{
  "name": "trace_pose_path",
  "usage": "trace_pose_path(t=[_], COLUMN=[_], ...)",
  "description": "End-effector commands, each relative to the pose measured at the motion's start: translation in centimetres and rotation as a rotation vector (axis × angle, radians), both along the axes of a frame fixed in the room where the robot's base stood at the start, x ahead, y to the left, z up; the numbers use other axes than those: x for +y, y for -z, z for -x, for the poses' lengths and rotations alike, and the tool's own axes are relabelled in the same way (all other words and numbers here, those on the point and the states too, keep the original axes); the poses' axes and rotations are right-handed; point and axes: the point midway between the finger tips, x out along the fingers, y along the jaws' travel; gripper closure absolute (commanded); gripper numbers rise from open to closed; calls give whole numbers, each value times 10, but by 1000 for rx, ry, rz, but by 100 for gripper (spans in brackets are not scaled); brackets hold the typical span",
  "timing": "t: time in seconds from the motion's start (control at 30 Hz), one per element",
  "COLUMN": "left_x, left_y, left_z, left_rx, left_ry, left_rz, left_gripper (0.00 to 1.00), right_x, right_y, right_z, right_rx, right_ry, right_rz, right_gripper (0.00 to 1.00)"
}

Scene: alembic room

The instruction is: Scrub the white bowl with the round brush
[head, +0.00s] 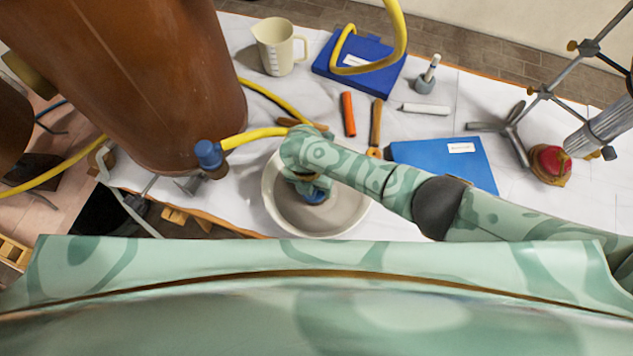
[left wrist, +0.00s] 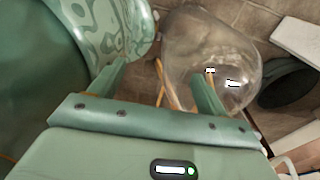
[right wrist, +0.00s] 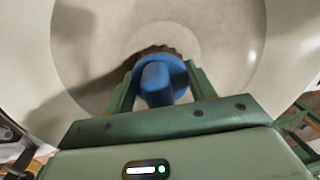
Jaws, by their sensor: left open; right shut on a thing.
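The white bowl (head: 350,215) sits near the front edge of the covered table in the head view, under my right arm. It fills most of the right wrist view (right wrist: 225,50). My right gripper (right wrist: 162,82) is shut on the blue handle of the round brush (right wrist: 157,85). The brush's dark bristles point down at the bowl's inside; whether they touch it I cannot tell. In the head view the blue brush (head: 316,197) shows partly below my right gripper (head: 308,185). My left gripper (left wrist: 160,85) is open and empty, and out of the head view.
A big brown vessel (head: 140,80) stands left of the bowl, with a yellow hose (head: 255,134) beside it. A clear glass vessel (left wrist: 205,45) is near my left gripper.

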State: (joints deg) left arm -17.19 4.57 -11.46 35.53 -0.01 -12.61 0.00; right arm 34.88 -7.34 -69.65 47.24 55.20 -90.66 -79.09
Motion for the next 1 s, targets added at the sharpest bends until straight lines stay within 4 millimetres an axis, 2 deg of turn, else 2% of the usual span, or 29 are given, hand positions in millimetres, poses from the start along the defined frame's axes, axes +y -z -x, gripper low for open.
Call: trace_pose_path(t=[0.13, 0.53, 0.83, 1.0], left_x=[0, 0, 0, 0], left_y=[-8, -13, 3, -2], left_z=[-1, -2, 0, 0], left_rx=[-3, -4, 1, -1], left_ry=[0, 0, 0, 0], left_rz=[0, 0, 0, 0], left_gripper=[24, 24, 24, 24], right_x=[2, -20, -5, -2], right_y=[-2, 1, 2, -3], right_z=[11, 3, -10, -8], right_rx=[4, 1, 2, 2], right_ry=[-1, -1, -1, -1], right_rz=[1, 1, 0, 0], right_gripper=[68, 68, 68, 68])
